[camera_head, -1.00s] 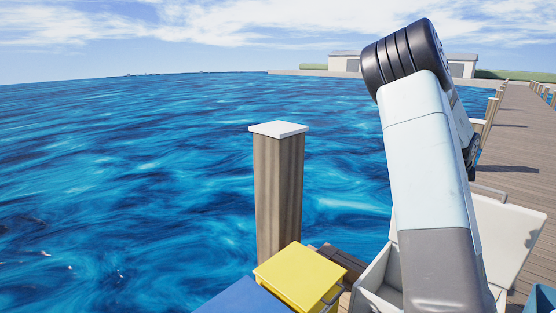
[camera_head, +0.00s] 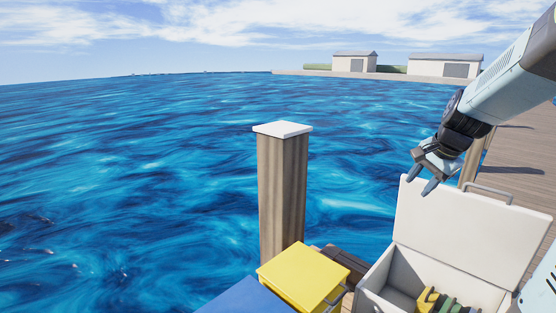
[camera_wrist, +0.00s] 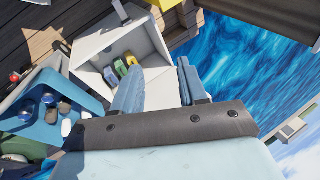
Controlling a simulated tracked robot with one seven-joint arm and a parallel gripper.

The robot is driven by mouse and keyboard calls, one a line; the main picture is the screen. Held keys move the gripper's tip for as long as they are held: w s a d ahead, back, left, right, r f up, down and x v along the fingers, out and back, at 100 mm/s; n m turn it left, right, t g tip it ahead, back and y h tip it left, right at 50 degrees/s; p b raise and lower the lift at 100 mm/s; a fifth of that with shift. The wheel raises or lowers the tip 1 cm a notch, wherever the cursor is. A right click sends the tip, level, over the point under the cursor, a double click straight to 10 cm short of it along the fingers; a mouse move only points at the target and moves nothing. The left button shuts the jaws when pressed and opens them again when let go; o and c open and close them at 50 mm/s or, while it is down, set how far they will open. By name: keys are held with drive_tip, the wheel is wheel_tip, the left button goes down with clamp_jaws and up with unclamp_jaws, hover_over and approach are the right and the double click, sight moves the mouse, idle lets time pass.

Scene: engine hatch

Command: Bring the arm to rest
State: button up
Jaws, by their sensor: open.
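My gripper (camera_head: 430,187) is at the right of the head view, in front of the upper part of the raised white lid (camera_head: 455,235). Its fingers point down and to the left. They are apart, with nothing between them. In the wrist view, my gripper (camera_wrist: 160,88) shows two blue-grey fingers with a wide gap. The open white box (camera_wrist: 98,46) lies beyond the fingers there, with yellow, green and blue items (camera_wrist: 127,66) inside. My arm enters the head view from the upper right.
A wooden post (camera_head: 283,195) with a white cap stands at centre. A yellow box (camera_head: 303,277) and a blue surface (camera_head: 245,297) are at the bottom. A blue container (camera_wrist: 55,115) with several small items shows in the wrist view. Water lies left, the dock (camera_head: 520,150) right.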

drive_tip(key=s+a+r+n, duration=0.1)
drive_tip(key=s+a+n, duration=0.4)
drive_tip(key=s, duration=0.5)
drive_tip(key=s+a+r+n+h, duration=0.1)
drive_tip(key=s+a+r+n, duration=0.1)
drive_tip(key=s+a+n, duration=0.4)
drive_tip(key=s+a, duration=0.1)
drive_tip(key=s, duration=0.3)
drive_tip(key=shift+s+a+r+n+t, duration=0.2)
drive_tip(key=shift+a+n+t, duration=0.1)
drive_tip(key=shift+t, duration=0.1)
idle(2.8)
